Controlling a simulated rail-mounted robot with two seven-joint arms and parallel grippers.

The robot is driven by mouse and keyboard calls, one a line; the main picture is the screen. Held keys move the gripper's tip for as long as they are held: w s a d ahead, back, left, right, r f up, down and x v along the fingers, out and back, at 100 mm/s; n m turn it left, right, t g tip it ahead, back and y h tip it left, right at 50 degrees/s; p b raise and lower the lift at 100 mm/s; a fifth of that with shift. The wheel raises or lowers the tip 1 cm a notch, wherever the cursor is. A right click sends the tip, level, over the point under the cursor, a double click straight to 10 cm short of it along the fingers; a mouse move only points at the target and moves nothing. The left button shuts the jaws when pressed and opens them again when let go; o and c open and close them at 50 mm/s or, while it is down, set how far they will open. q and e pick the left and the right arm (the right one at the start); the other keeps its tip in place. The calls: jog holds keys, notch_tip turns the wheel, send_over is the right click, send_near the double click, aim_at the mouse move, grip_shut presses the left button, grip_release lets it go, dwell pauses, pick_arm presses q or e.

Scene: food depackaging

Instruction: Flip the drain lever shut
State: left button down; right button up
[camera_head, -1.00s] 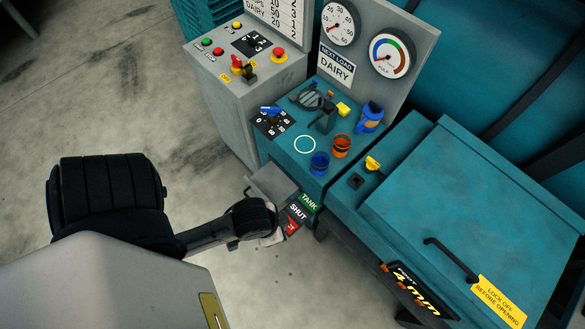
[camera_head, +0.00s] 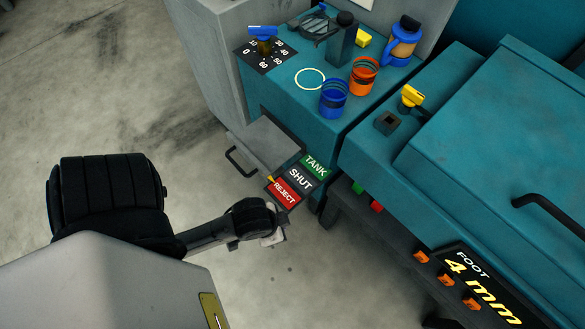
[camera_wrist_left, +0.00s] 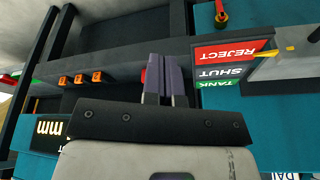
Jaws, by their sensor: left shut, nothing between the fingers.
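The drain label plate reads TANK in green, SHUT (camera_head: 300,179) in black and REJECT (camera_head: 284,194) in red. In the left wrist view the plate appears upside down, with REJECT (camera_wrist_left: 233,50) at the top. A thin yellow pointer (camera_wrist_left: 265,54) beside it lies at the REJECT end. My right gripper is out of view.
A grey box with a black handle (camera_head: 240,164) adjoins the plate. The teal bench (camera_head: 300,100) above carries blue (camera_head: 333,98) and orange cups (camera_head: 363,76). A teal machine (camera_head: 490,130) with orange foot buttons (camera_head: 445,280) stands right. Open concrete floor lies left.

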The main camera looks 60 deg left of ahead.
pick_arm(q)
notch_tip(320, 180, down, 16)
jog(key=w+n+b, duration=0.1)
jog(key=w+b, duration=0.1)
jog(key=b, duration=0.9)
jog(key=w+a+f+n+t+b, duration=0.1)
jog(key=w+a+f+n+t, duration=0.25)
jog(key=w+a+f, duration=0.35)
jog(key=w+a+f+n+t+b, duration=0.1)
jog(key=w+a+f+n+t, duration=0.25)
jog(key=f, duration=0.65)
jog(key=a+f+n+t+h+b, duration=0.25)
jog(key=a+f+n+t, duration=0.2)
jog(key=a, duration=0.55)
jog(key=s+a+r+n+h, duration=0.2)
jog(key=s+a+h, duration=0.4)
jog(key=a, duration=0.3)
jog(key=shift+s+t+b, duration=0.3)
jog(key=shift+s+t, duration=0.15)
jog(key=shift+s, duration=0.3)
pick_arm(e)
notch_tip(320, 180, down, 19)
pick_arm(q)
jog(key=shift+w, duration=0.1)
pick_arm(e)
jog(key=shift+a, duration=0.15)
